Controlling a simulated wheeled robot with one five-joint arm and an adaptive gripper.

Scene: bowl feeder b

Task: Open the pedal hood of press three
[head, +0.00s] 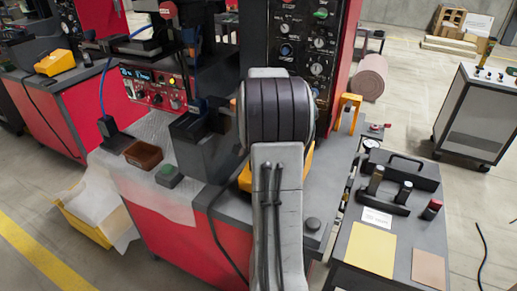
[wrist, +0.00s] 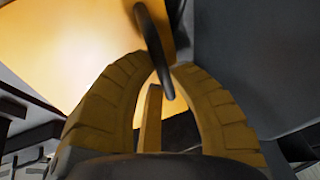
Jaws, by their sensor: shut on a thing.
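The yellow pedal hood (head: 245,178) shows only as small patches on the grey top of the red bench in the head view, mostly hidden by my arm. In the wrist view a smooth yellow-orange panel of the hood (wrist: 70,45) fills the upper left. A dark curved handle (wrist: 152,35) stands out from it. My gripper (wrist: 166,70) has its ribbed fingers drawn together on this handle, near its lower end. The head view does not show my fingers, as my arm covers them. I cannot tell how far the hood is raised.
A press control panel (head: 308,40) stands behind my arm. A grey cart (head: 400,225) with tools is close on the right. Another yellow hood (head: 55,62) sits on the far-left bench.

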